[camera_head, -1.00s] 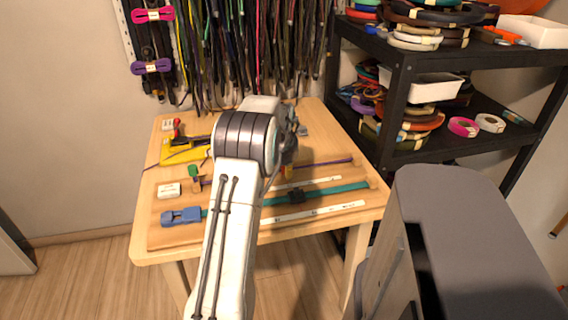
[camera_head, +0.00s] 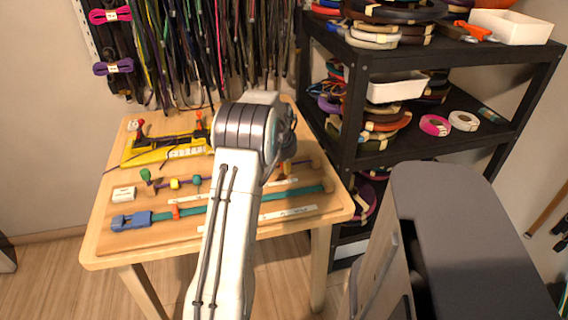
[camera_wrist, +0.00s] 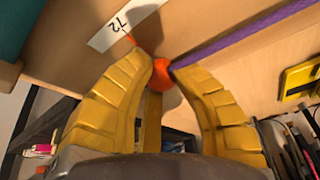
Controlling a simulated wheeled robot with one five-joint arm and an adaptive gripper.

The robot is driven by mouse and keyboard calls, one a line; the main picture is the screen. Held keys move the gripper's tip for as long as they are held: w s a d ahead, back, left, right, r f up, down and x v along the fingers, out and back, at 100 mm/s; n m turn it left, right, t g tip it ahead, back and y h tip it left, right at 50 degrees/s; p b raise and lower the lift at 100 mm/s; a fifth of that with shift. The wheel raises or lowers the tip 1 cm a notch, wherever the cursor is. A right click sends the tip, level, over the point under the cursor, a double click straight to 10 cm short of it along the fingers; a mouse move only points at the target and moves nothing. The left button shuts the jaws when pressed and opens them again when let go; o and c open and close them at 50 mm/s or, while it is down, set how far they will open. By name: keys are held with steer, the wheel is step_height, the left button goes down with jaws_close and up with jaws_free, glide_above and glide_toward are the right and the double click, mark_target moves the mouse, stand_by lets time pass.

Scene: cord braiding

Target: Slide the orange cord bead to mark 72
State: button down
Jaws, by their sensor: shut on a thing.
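The orange cord bead (camera_wrist: 162,76) is on the purple cord (camera_wrist: 240,35) in the wrist view, between the two yellow fingers of my gripper (camera_wrist: 163,68). The fingers are shut on the bead. In the head view the purple cord (camera_head: 302,162) runs to a wooden end post (camera_head: 317,160); my arm hides most of the gripper there.
On the table (camera_head: 100,250), a teal strap (camera_head: 300,195) with a blue buckle (camera_head: 131,220) runs in front of the cord. A yellow tool (camera_head: 150,152) lies behind. A black shelf (camera_head: 350,120) stands close to the table's right side.

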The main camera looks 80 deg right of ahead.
steer(key=shift+d+r, duration=0.3)
steer(key=shift+r, duration=0.05)
steer(key=c, duration=1.2)
jaws_free()
steer(key=shift+w+f, duration=0.1)
steer(key=shift+o, duration=1.2)
steer(key=shift+f, duration=0.1)
steer(key=shift+a, duration=0.1)
steer(key=v, duration=1.2)
